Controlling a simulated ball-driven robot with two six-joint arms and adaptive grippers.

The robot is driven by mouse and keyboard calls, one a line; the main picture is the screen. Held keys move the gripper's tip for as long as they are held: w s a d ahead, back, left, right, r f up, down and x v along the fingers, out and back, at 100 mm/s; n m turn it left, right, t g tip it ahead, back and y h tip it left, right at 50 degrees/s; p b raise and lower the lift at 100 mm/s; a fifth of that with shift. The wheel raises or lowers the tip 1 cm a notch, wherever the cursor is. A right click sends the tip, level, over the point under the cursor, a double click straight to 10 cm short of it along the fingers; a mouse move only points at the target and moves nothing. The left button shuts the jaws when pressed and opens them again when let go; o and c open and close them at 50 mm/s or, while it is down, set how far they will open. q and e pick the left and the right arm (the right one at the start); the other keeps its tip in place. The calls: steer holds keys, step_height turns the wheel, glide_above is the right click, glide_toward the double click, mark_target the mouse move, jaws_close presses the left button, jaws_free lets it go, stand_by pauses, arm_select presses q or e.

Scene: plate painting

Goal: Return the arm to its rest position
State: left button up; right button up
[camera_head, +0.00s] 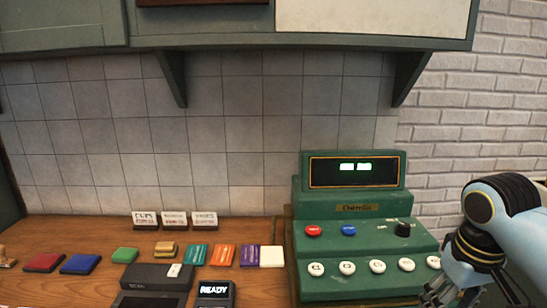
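My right arm comes in from the right edge, with its blue and black wrist in front of the brick wall. My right gripper (440,296) hangs low at the lower right, beside the right end of the green console (365,238). The gripper is partly cut off by the bottom edge, and I cannot tell whether it is open or shut. My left gripper is not in view.
The console has a lit display, red and blue buttons, a black knob and a row of white buttons. On the wooden table (60,290) are colored pads, a dark box (150,277), a "READY" device (214,292) and small cards. A shelf (300,40) hangs above.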

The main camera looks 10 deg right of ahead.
steer(key=s+a+r+n+t, duration=0.1)
steer(key=s+a, duration=0.3)
steer(key=s, duration=0.5)
steer(key=s+a+r+n+t, duration=0.1)
steer(key=s+a+t, duration=0.15)
steer(key=s, duration=0.55)
step_height(320, 180, down, 43)
steer(key=s+d+g+b, duration=0.2)
steer(key=s+g+b, duration=0.1)
steer(key=b, duration=1.1)
steer(key=s+f+b, duration=0.5)
steer(key=s+f, duration=0.3)
steer(key=f, duration=0.4)
steer(key=s+f+m+b, duration=0.1)
steer(key=s+f+b, duration=0.4)
steer(key=s+f, duration=0.4)
step_height(320, 180, down, 3)
steer(key=shift+s+d+g+b, duration=0.15)
steer(key=shift+d+g+b, duration=0.15)
steer(key=shift+d+g, duration=0.15)
